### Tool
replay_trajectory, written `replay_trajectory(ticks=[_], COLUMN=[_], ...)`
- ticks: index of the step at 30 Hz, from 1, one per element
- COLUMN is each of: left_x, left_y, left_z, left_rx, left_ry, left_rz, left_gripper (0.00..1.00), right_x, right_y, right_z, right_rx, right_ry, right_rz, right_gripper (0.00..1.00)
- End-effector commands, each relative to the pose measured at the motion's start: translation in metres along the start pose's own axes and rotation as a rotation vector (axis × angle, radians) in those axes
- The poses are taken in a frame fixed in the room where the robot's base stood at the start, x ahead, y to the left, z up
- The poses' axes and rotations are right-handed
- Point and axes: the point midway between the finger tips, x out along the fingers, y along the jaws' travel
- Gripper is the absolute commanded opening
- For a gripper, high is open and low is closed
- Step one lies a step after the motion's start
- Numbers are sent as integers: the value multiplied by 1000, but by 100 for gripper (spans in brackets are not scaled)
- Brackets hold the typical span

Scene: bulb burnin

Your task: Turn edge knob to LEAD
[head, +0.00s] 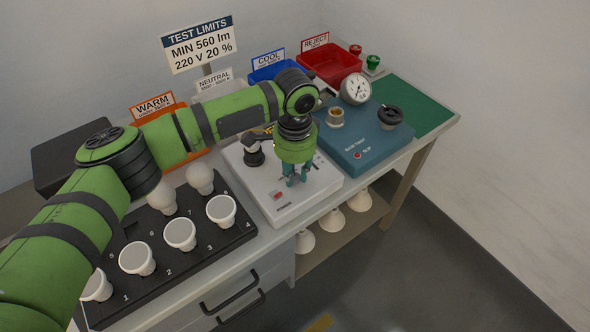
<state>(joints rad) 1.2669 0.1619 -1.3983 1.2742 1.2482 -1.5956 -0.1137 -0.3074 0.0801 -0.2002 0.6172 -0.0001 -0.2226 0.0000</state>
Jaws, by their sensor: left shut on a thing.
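My left gripper (295,178) reaches down from the left arm onto the top panel of the white tester box (288,213). Its teal fingers are closed on a small knob at the panel, which I take to be the edge knob. The fingers hide the knob, so its pointer and setting cannot be seen. Panel markings around it are too small to read. A red switch (277,195) sits on the panel left of the fingers. My right gripper is not in view.
A black numbered tray (190,258) with several white bulbs lies left of the tester. Orange, blue and red (332,64) bins line the back. The green mat (420,107) is clear.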

Motion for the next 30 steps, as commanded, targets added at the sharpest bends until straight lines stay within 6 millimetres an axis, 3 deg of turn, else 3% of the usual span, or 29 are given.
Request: replay_trajectory(ticks=[11, 21, 30], left_x=[-6, -6, -5], left_y=[2, 2, 2], left_z=[0, 0, 0], left_rx=[-178, -493, -763], left_ry=[-2, -4, -4], left_rz=[6, 7, 5], left_gripper=[0, 0, 0], right_x=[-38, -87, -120], right_y=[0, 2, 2], right_z=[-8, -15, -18], right_rx=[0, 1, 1], right_ry=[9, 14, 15], right_rz=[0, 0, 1], right_gripper=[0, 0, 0])
